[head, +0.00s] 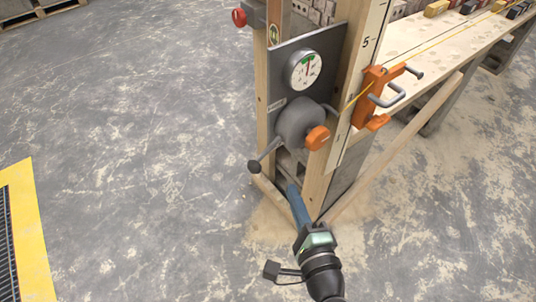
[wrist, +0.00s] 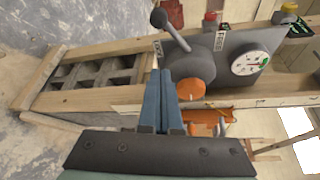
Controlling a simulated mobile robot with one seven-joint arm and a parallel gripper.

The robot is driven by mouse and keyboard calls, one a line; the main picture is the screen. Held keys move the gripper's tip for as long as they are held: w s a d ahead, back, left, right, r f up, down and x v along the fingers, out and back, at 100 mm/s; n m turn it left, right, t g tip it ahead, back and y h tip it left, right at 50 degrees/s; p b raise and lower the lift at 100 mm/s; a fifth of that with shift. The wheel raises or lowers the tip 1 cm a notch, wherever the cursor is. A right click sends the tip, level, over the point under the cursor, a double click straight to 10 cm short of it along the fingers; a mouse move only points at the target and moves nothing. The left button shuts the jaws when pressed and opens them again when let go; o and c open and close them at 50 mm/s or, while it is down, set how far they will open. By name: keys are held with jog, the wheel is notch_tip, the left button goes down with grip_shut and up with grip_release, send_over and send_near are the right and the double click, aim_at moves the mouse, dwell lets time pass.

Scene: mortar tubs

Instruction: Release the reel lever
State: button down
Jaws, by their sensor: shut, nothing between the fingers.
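An orange reel body (head: 372,82) is fixed to the right side of the numbered post, with a taut yellow line, a grey handle (head: 388,98) and a small orange lever (head: 377,122). In the wrist view the orange reel body (wrist: 208,117) is partly hidden. On the grey panel, a grey hub (head: 299,122) carries an orange knob (head: 317,138) and an arm with a black ball end (head: 254,167). My gripper (head: 292,189) is shut and empty, below the knob. In the wrist view its blue fingertips (wrist: 168,72) overlap the hub; contact cannot be told.
A round gauge (head: 304,70) sits above the hub. The wooden frame (wrist: 95,101) stands close around my fingers, with a diagonal brace (head: 395,145) at right. A plank (head: 425,36) with blocks runs back right. The concrete floor at left is clear up to a yellow-edged grate (head: 30,235).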

aim_at(266, 154)
jog(key=shift+s+d+f+m, duration=0.15)
jog(key=shift+s+f+m, duration=0.35)
jog(key=shift+f, duration=0.1)
jog(key=b+x, duration=0.1)
jog(key=x, duration=0.9)
jog(key=shift+s+a+r+p, duration=0.25)
jog(key=shift+s+a+p, duration=0.05)
jog(key=shift+a, duration=0.25)
jog(key=shift+s+a+r+p, duration=0.2)
jog(key=shift+s+a+p, duration=0.1)
jog(key=shift+a, duration=0.25)
jog(key=shift+s+a+r+p, duration=0.25)
jog(key=shift+s+a, duration=0.1)
jog(key=shift+a, duration=0.15)
jog(key=shift+r, duration=0.1)
jog(key=shift+s+a+r+p, duration=0.1)
jog(key=shift+r+p, duration=0.05)
jog(key=shift+p, duration=0.7)
